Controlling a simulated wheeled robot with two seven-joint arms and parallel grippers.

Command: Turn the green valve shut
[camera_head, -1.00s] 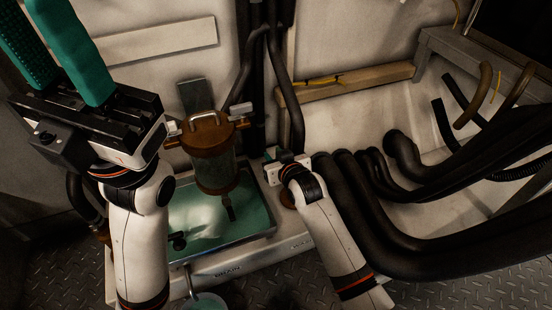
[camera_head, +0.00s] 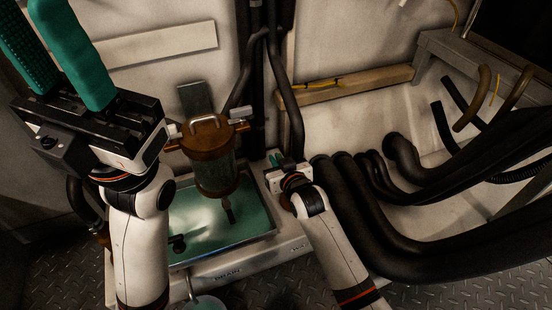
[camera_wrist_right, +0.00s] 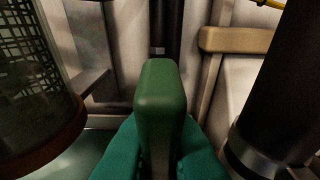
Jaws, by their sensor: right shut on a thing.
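The green valve handle (camera_wrist_right: 160,105) stands upright in the middle of the right wrist view, a flat bar with a rounded top. My right gripper (camera_head: 276,158) is shut on it, with a teal finger on each side of the bar. In the head view the gripper is right of the brown-capped cylinder, and its own body hides most of the valve. My left gripper (camera_head: 62,50) is at the upper left with its two teal fingers apart, empty and pointing up, away from the valve.
A glass cylinder with a brown cap (camera_head: 206,132) stands just left of my right gripper, above a green-surfaced tray (camera_head: 240,236). Thick black hoses (camera_head: 352,200) run close on the right. A wooden beam (camera_head: 345,86) crosses the back wall.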

